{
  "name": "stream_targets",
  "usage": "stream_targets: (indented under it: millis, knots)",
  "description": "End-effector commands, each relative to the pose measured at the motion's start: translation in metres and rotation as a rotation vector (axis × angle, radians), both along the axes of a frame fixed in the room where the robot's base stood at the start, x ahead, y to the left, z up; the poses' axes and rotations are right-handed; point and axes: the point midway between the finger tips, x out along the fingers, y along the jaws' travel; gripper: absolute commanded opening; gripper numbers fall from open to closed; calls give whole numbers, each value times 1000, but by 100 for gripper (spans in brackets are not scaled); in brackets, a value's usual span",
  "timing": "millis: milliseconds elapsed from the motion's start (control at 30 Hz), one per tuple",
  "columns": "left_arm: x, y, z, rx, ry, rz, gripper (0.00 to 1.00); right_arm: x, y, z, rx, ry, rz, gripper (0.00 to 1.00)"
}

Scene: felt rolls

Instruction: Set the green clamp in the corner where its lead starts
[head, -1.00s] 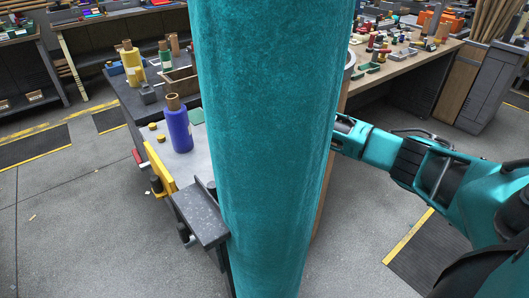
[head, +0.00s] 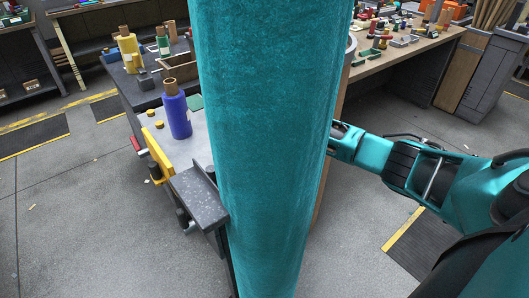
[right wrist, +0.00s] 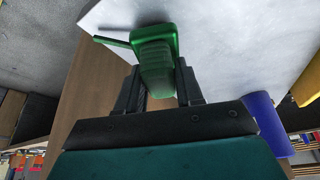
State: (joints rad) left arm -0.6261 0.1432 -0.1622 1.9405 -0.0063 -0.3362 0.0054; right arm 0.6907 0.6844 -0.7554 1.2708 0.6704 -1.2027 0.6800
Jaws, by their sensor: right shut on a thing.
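In the right wrist view my right gripper (right wrist: 158,85) is shut on the green clamp (right wrist: 155,42), with one finger on each side of its ribbed body. The clamp's wide end points away from the gripper, and a thin green bar sticks out to the left. The clamp appears over or against a pale grey tabletop (right wrist: 235,50); I cannot tell whether it touches. In the head view, my right arm comes in from the right and its gripper is hidden behind a wide teal upright shape, as is the clamp. My left gripper is not in view.
A pale tabletop (head: 206,143) shows left of the teal shape, with a blue roll (head: 178,115) standing on it. A yellow piece (head: 158,153) and a dark grey block (head: 198,195) are at its near-left edge. A wooden bench (head: 400,52) with several small items stands at back right.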

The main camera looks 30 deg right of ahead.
Motion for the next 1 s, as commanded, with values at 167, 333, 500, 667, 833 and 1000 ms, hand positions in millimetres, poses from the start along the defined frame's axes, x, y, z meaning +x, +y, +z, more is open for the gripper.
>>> stream_targets:
  millis: [167,333,500,667,833,1000]
  knots:
    - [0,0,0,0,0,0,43,0,0,1,1,-1,0,0]
    - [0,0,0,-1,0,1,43,0,0,-1,1,-1,0,0]
    - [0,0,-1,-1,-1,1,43,0,0,-4,1,-1,0,0]
    - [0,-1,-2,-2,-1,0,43,0,0,-6,1,-1,0,0]
    - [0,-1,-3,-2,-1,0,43,0,0,-9,1,-1,0,0]
    - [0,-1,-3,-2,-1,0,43,0,0,-9,1,-1,0,45]
